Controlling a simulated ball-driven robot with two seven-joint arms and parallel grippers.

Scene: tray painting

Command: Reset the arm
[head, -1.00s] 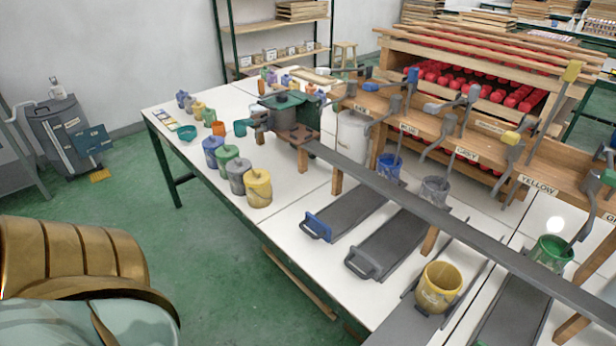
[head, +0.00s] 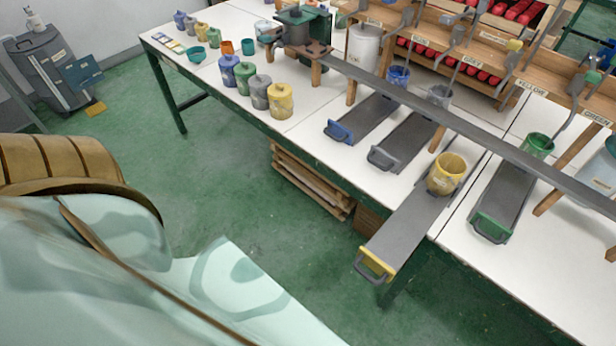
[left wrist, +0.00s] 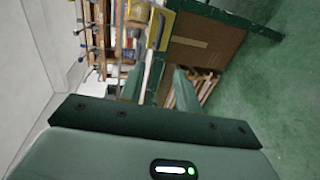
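My left arm (head: 90,260), bronze and pale green, comes in from the left in the head view; its gripper is outside that view. In the left wrist view my left gripper (left wrist: 160,90) shows two green fingers spread apart, with nothing seen held between them. My right gripper shows in no view. The yellow-handled tray (head: 408,232) sticks out past the front table edge, with a yellow pot (head: 446,176) at its rear end. The blue (head: 362,118), grey (head: 405,142) and green (head: 505,190) trays lie on the table.
The white table (head: 330,150) carries several lidded pots along its left side, such as a yellow one (head: 281,101). A long grey rail (head: 430,110) crosses above the trays. Wooden boards (head: 310,180) are stacked under the table.

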